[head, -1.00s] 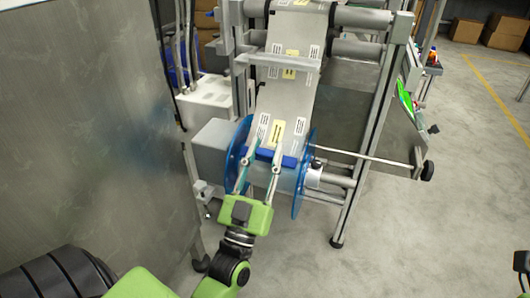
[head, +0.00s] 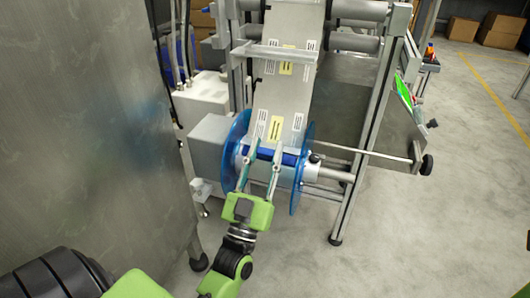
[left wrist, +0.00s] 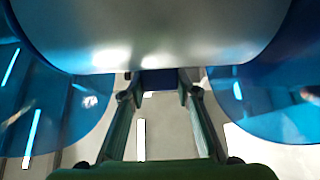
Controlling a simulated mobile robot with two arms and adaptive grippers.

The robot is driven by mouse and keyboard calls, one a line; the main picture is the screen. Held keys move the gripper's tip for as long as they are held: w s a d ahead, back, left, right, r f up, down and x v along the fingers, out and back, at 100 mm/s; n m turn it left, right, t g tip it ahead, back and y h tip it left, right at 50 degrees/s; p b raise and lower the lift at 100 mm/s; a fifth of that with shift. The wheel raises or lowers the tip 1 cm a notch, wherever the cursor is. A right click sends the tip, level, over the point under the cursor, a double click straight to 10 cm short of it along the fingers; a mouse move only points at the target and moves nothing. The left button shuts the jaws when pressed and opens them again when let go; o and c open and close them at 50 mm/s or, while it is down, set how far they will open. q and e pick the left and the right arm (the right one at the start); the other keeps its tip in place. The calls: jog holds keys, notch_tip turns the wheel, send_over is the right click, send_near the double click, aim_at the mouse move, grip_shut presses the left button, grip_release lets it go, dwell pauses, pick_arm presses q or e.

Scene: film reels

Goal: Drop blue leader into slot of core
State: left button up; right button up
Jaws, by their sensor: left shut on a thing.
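The blue leader (head: 289,158) is a dark blue strip at the lower end of the pale film web (head: 287,95). My left gripper (head: 264,154) is shut on it, with its two fingers reaching up between the clear blue reel discs. The core (head: 287,177) is a grey cylinder between these discs. In the left wrist view the core (left wrist: 150,35) fills the top, and a dark part of the leader (left wrist: 160,82) shows between the fingertips (left wrist: 158,93). The leader lies close to the core; I cannot tell whether they touch. The slot is not visible. My right gripper is not in view.
The blue discs (head: 302,190) flank the core closely on both sides. A metal frame (head: 368,130) with rollers stands around the web, and a thin rod (head: 365,153) sticks out right. A large metal panel (head: 85,130) stands at the left. The floor at right is clear.

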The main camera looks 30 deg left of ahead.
pick_arm(q)
jog(key=shift+f, duration=0.15)
jog(key=o, duration=1.3)
jog(key=shift+w, duration=0.1)
jog(key=v, duration=1.2)
